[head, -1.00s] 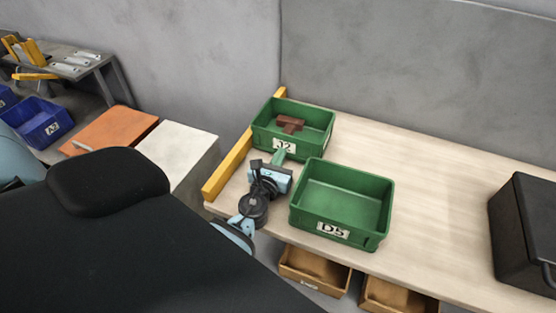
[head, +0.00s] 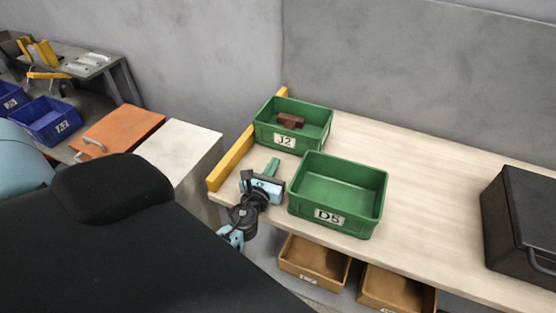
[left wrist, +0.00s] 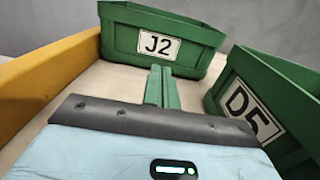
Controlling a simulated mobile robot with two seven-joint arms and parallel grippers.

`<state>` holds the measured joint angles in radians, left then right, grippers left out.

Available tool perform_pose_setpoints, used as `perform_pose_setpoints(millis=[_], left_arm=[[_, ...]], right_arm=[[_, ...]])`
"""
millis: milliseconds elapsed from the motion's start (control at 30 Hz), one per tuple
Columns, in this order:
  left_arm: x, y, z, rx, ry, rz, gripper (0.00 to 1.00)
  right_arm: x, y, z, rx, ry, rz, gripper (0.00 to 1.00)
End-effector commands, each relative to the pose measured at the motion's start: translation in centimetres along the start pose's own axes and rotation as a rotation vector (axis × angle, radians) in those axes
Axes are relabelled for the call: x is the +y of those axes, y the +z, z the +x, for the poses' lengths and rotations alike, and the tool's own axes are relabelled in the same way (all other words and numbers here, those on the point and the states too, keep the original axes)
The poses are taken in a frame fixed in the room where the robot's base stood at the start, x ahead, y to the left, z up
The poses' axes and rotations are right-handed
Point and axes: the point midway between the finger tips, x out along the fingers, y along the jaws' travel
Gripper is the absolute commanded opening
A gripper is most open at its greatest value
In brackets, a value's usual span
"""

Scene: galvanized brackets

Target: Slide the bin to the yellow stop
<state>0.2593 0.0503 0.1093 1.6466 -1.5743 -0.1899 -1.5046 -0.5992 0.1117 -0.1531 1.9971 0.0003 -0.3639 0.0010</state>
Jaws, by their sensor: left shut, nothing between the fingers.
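A green bin labelled J2 (head: 309,146) stands at the back left of the bench, with a brown part (head: 290,121) inside. The yellow stop (head: 231,160) runs along the bench's left edge. J2's left side is close against it; I cannot tell whether they touch. J2 also shows in the left wrist view (left wrist: 125,40), beside the yellow stop (left wrist: 45,82). My left gripper (head: 272,165) is shut and empty, its green fingers pointing at J2's labelled front. The fingers show in the left wrist view (left wrist: 161,86). My right gripper is not in view.
A second green bin, D5 (head: 356,224), stands empty just right of my left gripper. A black case (head: 515,235) is at the bench's right. Brown bins (head: 312,264) sit below the front edge. The bench (head: 430,190) between D5 and the case is clear.

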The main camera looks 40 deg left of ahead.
Motion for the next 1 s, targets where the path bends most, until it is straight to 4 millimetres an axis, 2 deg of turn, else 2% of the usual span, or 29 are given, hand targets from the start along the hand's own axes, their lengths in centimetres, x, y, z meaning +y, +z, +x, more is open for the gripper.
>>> perform_pose_setpoints(millis=[33,200,400,567,1000], left_arm=[[0.1,0.0,-1.1,0.001,0.000,0.001,0.00],[0.1,-0.2,-4.4,0.002,0.001,0.002,0.00],[0.0,-0.1,-6.8,0.000,0.000,0.001,0.00],[0.0,0.1,-7.6,-0.001,0.001,0.000,0.00],[0.0,0.1,-7.6,-0.002,0.001,0.000,0.00]], right_arm=[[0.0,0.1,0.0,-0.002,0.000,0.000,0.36],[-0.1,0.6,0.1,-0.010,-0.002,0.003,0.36],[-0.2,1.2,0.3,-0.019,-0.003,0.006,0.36],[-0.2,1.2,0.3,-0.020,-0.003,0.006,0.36],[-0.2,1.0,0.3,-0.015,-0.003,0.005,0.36]])
